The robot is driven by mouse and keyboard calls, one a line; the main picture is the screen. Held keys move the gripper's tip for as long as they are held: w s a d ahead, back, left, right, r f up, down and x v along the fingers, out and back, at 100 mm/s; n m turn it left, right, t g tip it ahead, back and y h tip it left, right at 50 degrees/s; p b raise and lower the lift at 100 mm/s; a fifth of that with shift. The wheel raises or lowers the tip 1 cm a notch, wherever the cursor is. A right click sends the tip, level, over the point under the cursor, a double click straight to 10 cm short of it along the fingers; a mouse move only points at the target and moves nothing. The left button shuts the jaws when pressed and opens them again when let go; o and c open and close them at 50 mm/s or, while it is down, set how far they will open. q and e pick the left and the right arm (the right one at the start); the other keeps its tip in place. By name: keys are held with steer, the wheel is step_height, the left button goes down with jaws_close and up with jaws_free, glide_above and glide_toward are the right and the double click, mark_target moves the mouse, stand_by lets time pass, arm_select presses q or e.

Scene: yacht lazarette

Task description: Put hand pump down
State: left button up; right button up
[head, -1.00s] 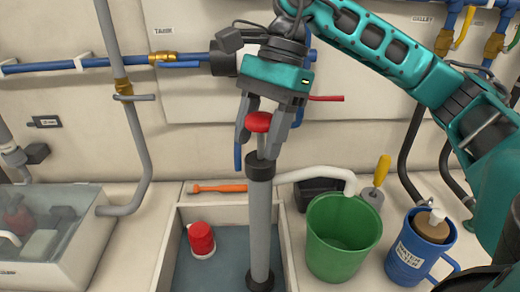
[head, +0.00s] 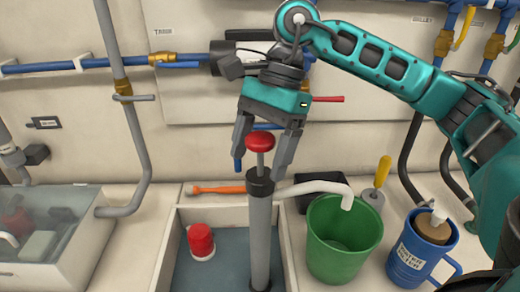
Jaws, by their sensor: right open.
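The hand pump (head: 260,228) is a grey tube with a black collar and a red knob (head: 260,142) on a short rod. It stands upright in the pale-rimmed bin with a blue-grey bottom (head: 223,271). Its white spout (head: 315,187) reaches right, with its end over the green bucket (head: 343,240). My right gripper (head: 261,168) is open, pointing down, with its fingers spread on either side of the knob and rod and a gap at each side. My left gripper is not in view.
A red-capped item (head: 201,241) sits in the bin beside the pump. An orange-handled tool (head: 217,188) lies behind the bin. A yellow-handled scraper (head: 379,183) and a blue labelled jug (head: 422,248) stand at right. A clear-lidded tank (head: 55,230) is at left. Pipes run along the wall.

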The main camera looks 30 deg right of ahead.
steer(key=shift+r, duration=0.3)
steer(key=p+v, duration=0.1)
steer(key=v, duration=1)
steer(key=shift+d+r, duration=0.2)
steer(key=shift+r, duration=0.1)
